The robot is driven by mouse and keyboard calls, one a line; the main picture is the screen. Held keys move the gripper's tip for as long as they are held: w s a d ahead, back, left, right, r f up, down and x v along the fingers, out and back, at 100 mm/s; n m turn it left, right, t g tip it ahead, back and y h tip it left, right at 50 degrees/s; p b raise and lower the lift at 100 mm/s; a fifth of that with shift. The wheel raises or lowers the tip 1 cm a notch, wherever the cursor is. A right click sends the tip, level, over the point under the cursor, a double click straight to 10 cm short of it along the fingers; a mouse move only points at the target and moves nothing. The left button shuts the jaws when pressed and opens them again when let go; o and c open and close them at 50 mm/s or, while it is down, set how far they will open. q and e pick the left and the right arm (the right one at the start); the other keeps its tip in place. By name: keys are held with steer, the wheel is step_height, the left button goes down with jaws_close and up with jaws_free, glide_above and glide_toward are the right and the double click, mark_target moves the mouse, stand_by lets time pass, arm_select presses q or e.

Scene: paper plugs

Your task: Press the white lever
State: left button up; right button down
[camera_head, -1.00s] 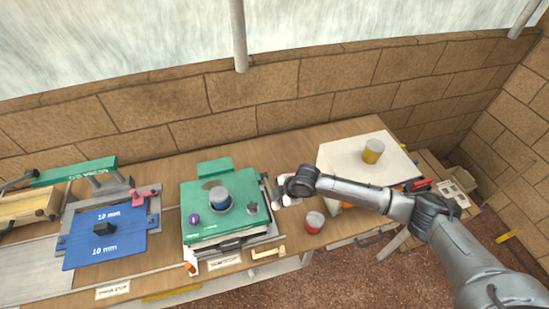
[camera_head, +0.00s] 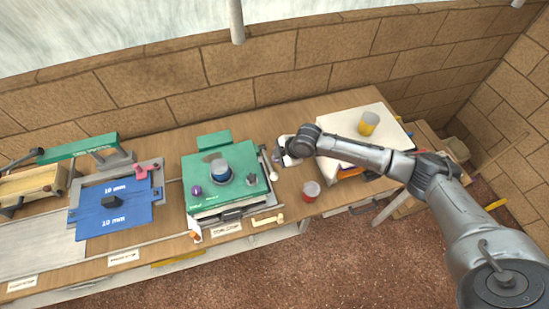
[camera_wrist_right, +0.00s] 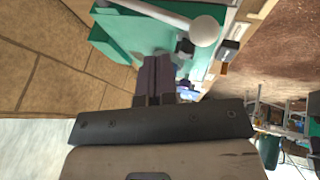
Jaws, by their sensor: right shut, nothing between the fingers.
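The white lever (camera_head: 273,175) is a thin rod with a round white knob, at the right side of the green-topped press (camera_head: 240,190). In the right wrist view, the lever's knob (camera_wrist_right: 205,31) is large and close, just above and right of the fingertips. My right gripper (camera_head: 277,157) is over the bench, right of the press and just behind the knob. Its dark fingers (camera_wrist_right: 156,65) are shut with nothing between them. I cannot tell whether they touch the lever. My left gripper is not in view.
A blue-grey cup (camera_head: 220,172) and a purple knob (camera_head: 196,191) are on the press top. A red cup (camera_head: 311,190) stands right of the lever. A yellow cup (camera_head: 368,123) stands on a pale board (camera_head: 345,120). A blue plate (camera_head: 128,219) is at left.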

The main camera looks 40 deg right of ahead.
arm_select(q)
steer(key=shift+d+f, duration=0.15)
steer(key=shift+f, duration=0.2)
arm_select(e)
steer(key=s+v, duration=0.1)
steer(key=v, duration=0.7)
steer(key=shift+d+r, duration=0.1)
